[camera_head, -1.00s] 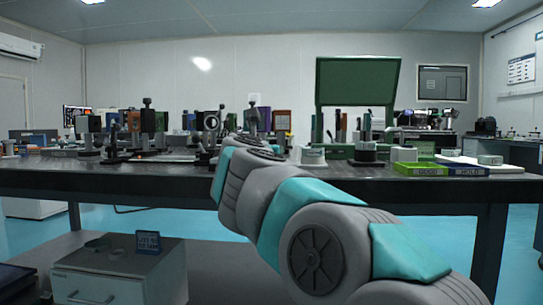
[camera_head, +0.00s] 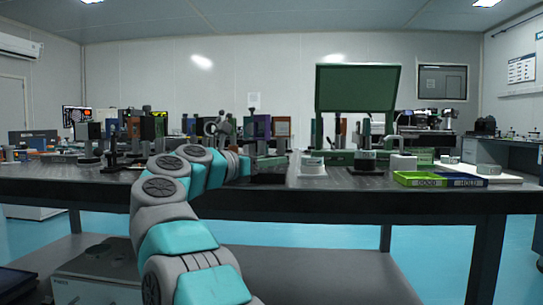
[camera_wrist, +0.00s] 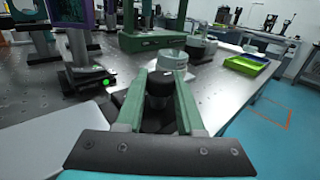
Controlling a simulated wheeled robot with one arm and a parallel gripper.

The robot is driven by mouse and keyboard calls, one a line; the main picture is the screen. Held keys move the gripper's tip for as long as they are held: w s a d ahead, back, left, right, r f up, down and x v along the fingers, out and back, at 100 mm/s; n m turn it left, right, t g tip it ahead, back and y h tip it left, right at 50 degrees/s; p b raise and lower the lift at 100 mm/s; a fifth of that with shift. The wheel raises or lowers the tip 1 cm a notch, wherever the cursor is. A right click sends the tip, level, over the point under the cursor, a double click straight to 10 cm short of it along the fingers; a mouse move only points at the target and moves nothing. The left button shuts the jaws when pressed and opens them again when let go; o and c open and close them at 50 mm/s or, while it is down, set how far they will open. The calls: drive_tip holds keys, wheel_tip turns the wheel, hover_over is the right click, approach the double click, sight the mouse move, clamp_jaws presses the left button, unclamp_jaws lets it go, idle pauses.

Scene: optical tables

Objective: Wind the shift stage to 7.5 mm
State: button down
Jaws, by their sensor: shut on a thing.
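In the wrist view, my gripper (camera_wrist: 160,78) has its two pale green fingers on either side of a dark round knob (camera_wrist: 158,92) with a grey top, and is shut on it. The knob sits low over a dark block close to the table's front edge. I take it to be the shift stage's knob, but the stage body is mostly hidden by the fingers and palm. No scale or millimetre reading can be made out. In the head view, the end of my arm is at the table's front edge, and the fingers cannot be made out there.
Pale round parts (camera_wrist: 172,60) stand just beyond the fingers. A post mount with a green light (camera_wrist: 88,78) stands to the left. Green and blue trays (camera_head: 419,180) lie at the right of the optical table (camera_head: 330,203). A green panel (camera_head: 357,88) rises behind.

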drive_tip(key=shift+r+m+g+h+p, duration=0.3)
drive_tip(key=shift+h+p, duration=0.1)
drive_tip(key=shift+a+f+m+g+h+p, duration=0.1)
drive_tip(key=shift+f+m+g+h+p, duration=0.1)
drive_tip(key=shift+m+g+h+p, duration=0.15)
drive_tip(key=c, duration=0.5)
unclamp_jaws()
drive_tip(key=shift+f, duration=0.1)
drive_tip(key=shift+v, duration=3.95)
